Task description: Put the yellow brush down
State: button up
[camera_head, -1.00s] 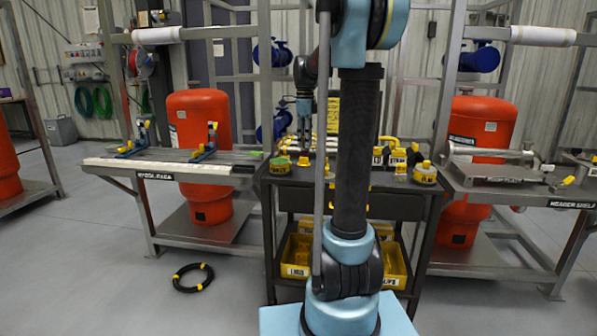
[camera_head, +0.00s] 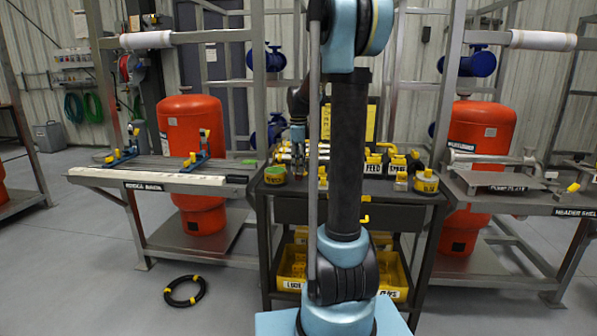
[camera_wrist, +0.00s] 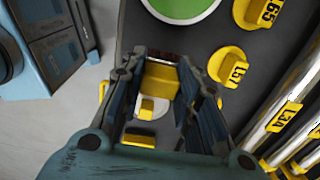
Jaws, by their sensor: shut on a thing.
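The yellow brush (camera_wrist: 160,77) is between my gripper's fingers (camera_wrist: 168,84) in the wrist view, with a dark reddish bristle strip at its far end. My gripper is shut on it. The brush cannot be made out there, and my arm hides part of the cart. In the wrist view the dark cart surface (camera_wrist: 222,38) lies below. I cannot tell whether the brush touches it.
A green disc with a pale rim (camera_wrist: 182,5) and yellow tagged pieces (camera_wrist: 230,67) lie near my gripper. Pale tagged rods (camera_wrist: 288,115) lie to the right. Yellow bins (camera_head: 292,270) sit on the lower shelf. Benches flank the cart, and a black hose coil (camera_head: 185,291) lies on the floor.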

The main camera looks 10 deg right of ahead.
jog(key=shift+f, duration=1.15)
jog(key=o, duration=1)
jog(key=shift+o, duration=0.2)
